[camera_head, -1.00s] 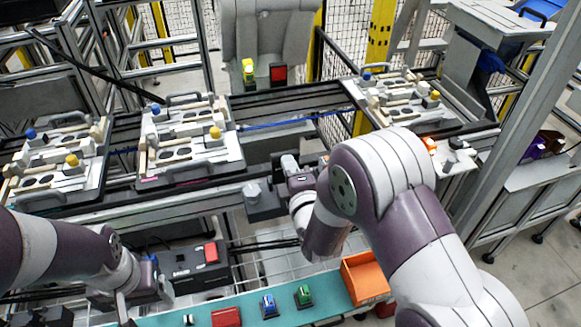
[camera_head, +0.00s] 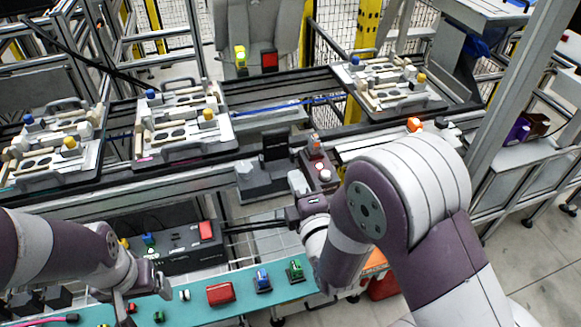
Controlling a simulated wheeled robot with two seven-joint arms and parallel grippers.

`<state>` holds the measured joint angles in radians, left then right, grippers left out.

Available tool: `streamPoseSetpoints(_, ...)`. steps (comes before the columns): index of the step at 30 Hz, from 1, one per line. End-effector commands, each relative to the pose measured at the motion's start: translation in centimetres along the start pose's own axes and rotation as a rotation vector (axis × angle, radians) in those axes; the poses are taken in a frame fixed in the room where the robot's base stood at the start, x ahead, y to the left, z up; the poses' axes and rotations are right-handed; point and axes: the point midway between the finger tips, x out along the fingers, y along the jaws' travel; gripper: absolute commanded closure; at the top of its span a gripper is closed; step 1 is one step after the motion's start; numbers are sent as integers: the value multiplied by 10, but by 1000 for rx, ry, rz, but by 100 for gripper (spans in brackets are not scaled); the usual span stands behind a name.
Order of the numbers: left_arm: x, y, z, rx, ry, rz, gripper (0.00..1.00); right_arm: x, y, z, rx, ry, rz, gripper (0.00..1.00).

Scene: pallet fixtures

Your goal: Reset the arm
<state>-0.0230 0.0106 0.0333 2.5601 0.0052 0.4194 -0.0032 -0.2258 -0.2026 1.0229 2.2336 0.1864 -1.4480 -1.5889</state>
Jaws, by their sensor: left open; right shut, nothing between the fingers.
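My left arm comes in from the left, and its gripper (camera_head: 138,300) hangs open over the left part of the teal strip. My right arm reaches up from the lower right and bends at a large white and purple joint. Its gripper (camera_head: 298,184) is shut and empty, in front of the conveyor and close to a dark grey fixture block (camera_head: 265,180). The fingertips are small and hard to make out.
Pallet fixtures stand on the conveyor at left (camera_head: 55,145), middle (camera_head: 182,125) and right (camera_head: 390,85). The teal strip (camera_head: 210,312) carries a red block (camera_head: 220,293), a blue one (camera_head: 262,280) and a green one (camera_head: 296,268). An orange bin (camera_head: 375,264) is partly behind my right arm.

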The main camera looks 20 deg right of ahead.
Motion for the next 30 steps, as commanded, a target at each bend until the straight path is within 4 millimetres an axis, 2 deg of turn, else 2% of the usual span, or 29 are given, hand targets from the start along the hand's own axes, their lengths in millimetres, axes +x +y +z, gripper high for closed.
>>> streamPoseSetpoints(5,1,0,0,0,0,0,22,-10,0,0,1,0,-1,100)
streamPoseSetpoints(8,1,0,0,0,0,0,22,-10,-8,0,87,-1,-38,100)
streamPoseSetpoints(11,0,0,0,0,0,0,22,-21,-60,-4,363,-34,-310,100)
streamPoseSetpoints(12,0,0,0,0,0,0,22,-28,-79,-8,505,-78,-449,100)
streamPoseSetpoints(14,-6,0,-1,0,0,0,22,-45,-96,-10,719,-200,-661,100)
streamPoseSetpoints(16,-15,0,-2,0,0,0,22,-73,-102,-8,933,-412,-875,100)
streamPoseSetpoints(19,-29,0,-4,0,0,0,22,-116,-86,2,1138,-769,-1073,100)
streamPoseSetpoints(22,-44,0,-5,0,0,0,22,-146,-52,16,1234,-1062,-1145,100)
streamPoseSetpoints(24,-50,0,-6,0,0,0,22,-147,-32,24,1250,-1116,-1142,100)
streamPoseSetpoints(26,-54,0,-6,0,0,0,22,-138,-19,29,1274,-1103,-1108,100)
streamPoseSetpoints(30,-57,0,-7,0,0,0,22,-133,-15,35,1296,-1112,-1088,100)
